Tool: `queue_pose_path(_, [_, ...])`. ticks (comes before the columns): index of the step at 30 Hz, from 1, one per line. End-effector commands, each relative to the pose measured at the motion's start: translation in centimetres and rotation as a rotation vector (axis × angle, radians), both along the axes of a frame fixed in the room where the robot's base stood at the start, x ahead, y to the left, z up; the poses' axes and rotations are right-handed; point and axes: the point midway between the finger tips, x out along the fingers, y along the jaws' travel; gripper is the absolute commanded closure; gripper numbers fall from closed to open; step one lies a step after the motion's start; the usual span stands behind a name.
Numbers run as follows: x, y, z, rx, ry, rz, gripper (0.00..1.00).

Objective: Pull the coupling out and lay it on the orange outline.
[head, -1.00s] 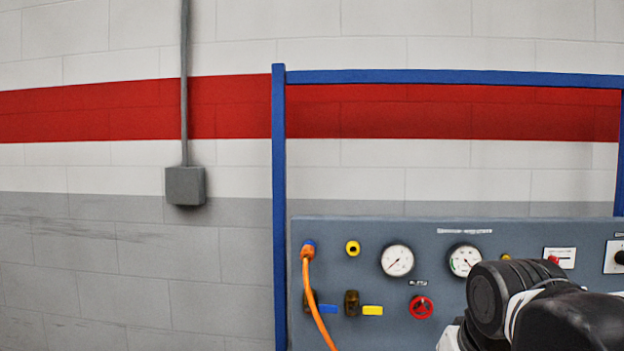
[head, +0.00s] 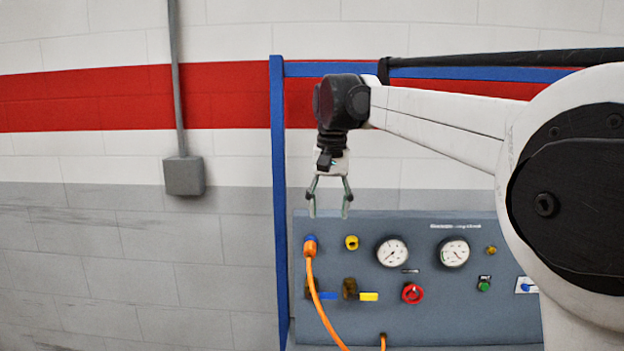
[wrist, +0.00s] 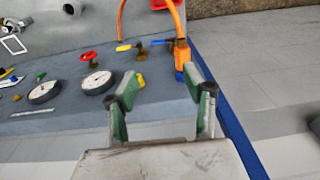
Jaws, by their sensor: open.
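The coupling (head: 309,252) is the orange fitting at the top of an orange hose (head: 318,305), seated at a blue port at the panel's upper left. In the wrist view the coupling (wrist: 182,55) shows just beyond the right finger, with blue at its near end. My gripper (head: 330,212) points down above the panel's top left, its fingers apart and empty. In the head view its tips are above and slightly right of the coupling, not touching it. The wrist view shows the open gripper (wrist: 160,72) too. I cannot make out an orange outline in either current view.
The grey panel (head: 450,310) carries a yellow port (head: 351,242), two gauges (head: 392,252), a red handwheel (head: 412,293) and blue and yellow valve levers (head: 368,297). A blue frame post (head: 278,200) stands left of the coupling. The wall area further left is open.

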Motion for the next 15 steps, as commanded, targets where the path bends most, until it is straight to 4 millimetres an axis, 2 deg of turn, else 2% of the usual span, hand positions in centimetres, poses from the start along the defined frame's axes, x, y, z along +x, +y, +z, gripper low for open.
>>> queue_pose_path(1, [1.1, 1.0, 1.0, -0.004, 0.017, 0.001, 0.54])
queue_pose_path(6, [3.1, 3.2, 1.8, -0.015, 0.063, -0.003, 0.54])
queue_pose_path(15, [4.1, 4.5, 1.3, -0.023, 0.091, -0.005, 0.54])
